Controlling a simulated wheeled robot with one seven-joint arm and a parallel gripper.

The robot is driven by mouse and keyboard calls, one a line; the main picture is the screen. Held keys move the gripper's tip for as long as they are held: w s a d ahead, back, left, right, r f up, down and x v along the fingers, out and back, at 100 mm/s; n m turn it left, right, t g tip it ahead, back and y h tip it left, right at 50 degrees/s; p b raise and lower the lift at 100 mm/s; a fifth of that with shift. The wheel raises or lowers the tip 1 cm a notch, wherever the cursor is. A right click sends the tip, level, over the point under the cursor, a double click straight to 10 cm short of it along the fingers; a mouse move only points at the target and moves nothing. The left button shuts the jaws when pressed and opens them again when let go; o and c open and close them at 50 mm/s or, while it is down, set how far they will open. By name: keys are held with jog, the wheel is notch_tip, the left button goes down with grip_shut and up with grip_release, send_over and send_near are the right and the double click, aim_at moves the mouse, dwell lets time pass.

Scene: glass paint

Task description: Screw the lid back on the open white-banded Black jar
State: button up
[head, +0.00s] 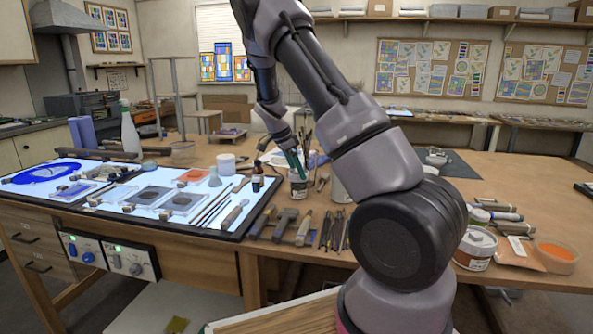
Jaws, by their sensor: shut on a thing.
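A small jar (298,189) with a whitish band and a dark body stands upright on the wooden table, just right of the light panel. My gripper (299,172) reaches down to the top of this jar, with its teal fingers tilted. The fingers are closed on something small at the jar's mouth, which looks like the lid. The lid itself is too small and too covered to make out, and I cannot tell whether it is seated or level.
A dark dropper bottle (257,182) stands left of the jar; a pale canister (340,188) is close on the right, partly behind my arm. Several hammers and tools lie in front. A lit panel (100,208) holds glass pieces. A white tub (475,248) stands at right.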

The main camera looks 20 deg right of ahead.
jog(key=m+g, duration=0.1)
jog(key=m, duration=0.1)
jog(key=m+g, duration=0.1)
jog(key=m, duration=0.2)
jog(key=shift+w+f, duration=0.1)
jog(key=shift+w, duration=0.05)
jog(key=shift+y, duration=0.3)
jog(key=shift+w+d+m+g, duration=0.15)
jog(key=shift+m+g, duration=0.25)
jog(key=shift+m, duration=0.8)
jog(key=m+g+y, duration=0.1)
jog(key=m, duration=0.2)
jog(key=shift+m, duration=0.3)
jog(key=o, duration=1)
jog(key=shift+r, duration=3.05)
